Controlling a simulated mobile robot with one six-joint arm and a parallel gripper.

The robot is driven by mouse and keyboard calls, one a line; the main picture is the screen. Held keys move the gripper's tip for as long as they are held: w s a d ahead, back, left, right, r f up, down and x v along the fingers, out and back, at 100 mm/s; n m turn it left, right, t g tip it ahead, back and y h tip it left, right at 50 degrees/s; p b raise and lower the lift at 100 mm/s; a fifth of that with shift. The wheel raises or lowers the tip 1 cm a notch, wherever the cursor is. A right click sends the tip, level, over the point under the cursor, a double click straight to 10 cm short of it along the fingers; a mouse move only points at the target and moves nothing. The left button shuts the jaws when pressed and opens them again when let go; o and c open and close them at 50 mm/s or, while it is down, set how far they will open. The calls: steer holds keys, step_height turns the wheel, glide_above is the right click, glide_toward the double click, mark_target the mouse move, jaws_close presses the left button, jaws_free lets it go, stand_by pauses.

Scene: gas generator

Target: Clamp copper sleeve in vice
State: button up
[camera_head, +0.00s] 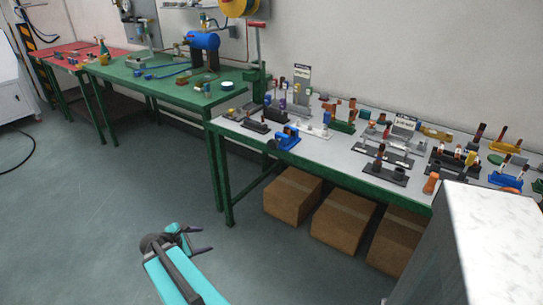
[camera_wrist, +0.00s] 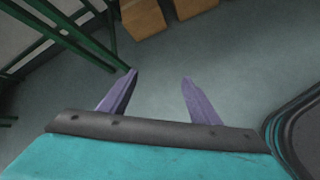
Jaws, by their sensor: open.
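My gripper (camera_head: 202,239) is low over the open floor in front of the benches, away from both tabletops. In the wrist view my gripper (camera_wrist: 160,77) has its two fingers apart with only floor between them. A small blue device (camera_head: 288,138), possibly the vice, sits at the near left edge of the grey-topped bench (camera_head: 240,126). An orange-brown cylinder (camera_head: 431,183) stands at that bench's front edge. Several other copper-coloured pieces stand in holders there. I cannot tell which one is the copper sleeve.
A green-topped bench (camera_head: 135,75) with a blue tank (camera_head: 203,41) adjoins at the left, and a red-topped one lies beyond. Cardboard boxes (camera_head: 293,196) stand under the grey bench. A pale cabinet (camera_head: 480,245) blocks the lower right.

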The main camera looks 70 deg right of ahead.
steer(key=s+d+r+n+h+b, duration=0.3)
steer(key=d+r+h+b, duration=0.15)
steer(key=d+r, duration=0.75)
steer(key=n+g+h+b, duration=0.3)
steer(key=h+b, duration=0.1)
glide_toward(271, 146)
steer(key=a, duration=0.3)
steer(key=shift+w+r, duration=0.3)
steer(key=shift+w, duration=0.15)
steer(key=shift+d, duration=0.15)
steer(key=b+x, duration=0.1)
steer(key=x, duration=1.2)
steer(key=shift+s+d+f, duration=0.1)
steer(key=shift+d+f, duration=0.15)
steer(key=shift+d, duration=0.05)
steer(key=shift+c, duration=0.3)
